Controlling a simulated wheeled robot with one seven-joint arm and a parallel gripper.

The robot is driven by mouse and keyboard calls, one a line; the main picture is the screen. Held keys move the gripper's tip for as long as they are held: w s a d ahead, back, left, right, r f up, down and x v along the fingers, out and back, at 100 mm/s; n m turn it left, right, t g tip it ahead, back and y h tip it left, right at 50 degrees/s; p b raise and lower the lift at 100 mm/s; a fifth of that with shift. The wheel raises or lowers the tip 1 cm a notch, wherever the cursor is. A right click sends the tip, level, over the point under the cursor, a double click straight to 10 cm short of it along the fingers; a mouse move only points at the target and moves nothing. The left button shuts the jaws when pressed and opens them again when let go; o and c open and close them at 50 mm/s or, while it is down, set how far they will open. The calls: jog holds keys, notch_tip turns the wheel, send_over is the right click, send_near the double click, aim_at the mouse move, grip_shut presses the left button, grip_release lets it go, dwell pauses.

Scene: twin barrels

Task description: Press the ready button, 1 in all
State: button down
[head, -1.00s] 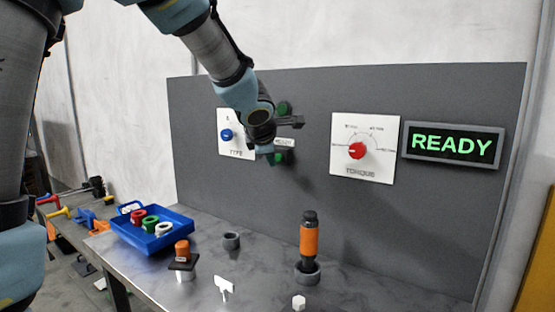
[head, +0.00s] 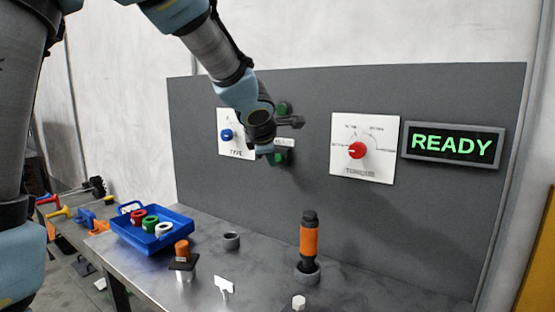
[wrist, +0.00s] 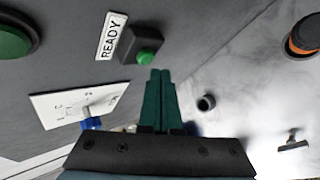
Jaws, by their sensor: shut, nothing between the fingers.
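The ready button (wrist: 149,58) is a small green knob on a dark box (wrist: 138,42) fixed to the grey panel, beside a white READY label (wrist: 111,36). The label also shows in the head view (head: 284,142), where my wrist partly covers the box. My gripper (wrist: 160,73) has its green fingers shut together with nothing between them. Its tips appear just beside the button in the wrist view; I cannot tell whether they touch it. The display (head: 451,144) on the panel's right reads READY in green letters.
A blue TYPE knob (head: 227,134) and a red TORQUE knob (head: 357,150) sit on white plates. A larger green round part (wrist: 14,34) is on the panel nearby. Below, the table holds a blue tray (head: 172,239) and an orange-black tool (head: 309,240).

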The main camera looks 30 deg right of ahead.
jog(key=shift+d, duration=0.1)
dwell(0.3)
jog(key=shift+w+d, duration=0.2)
jog(key=shift+d, duration=0.05)
jog(key=shift+w+d+p, duration=0.25)
jog(key=shift+d+p, duration=0.2)
jog(key=shift+p, duration=0.05)
dwell(0.8)
jog(key=shift+s+a, duration=0.1)
jog(key=shift+a, duration=0.05)
jog(key=shift+s+a, duration=0.35)
jog(key=shift+a, duration=0.3)
jog(key=shift+a, duration=0.1)
jog(key=s+a, duration=0.1)
jog(key=a, duration=0.1)
jog(key=s+a, duration=0.1)
jog(key=a, duration=0.1)
jog(key=shift+s+a, duration=0.1)
jog(key=shift+s, duration=0.1)
dwell(1.0)
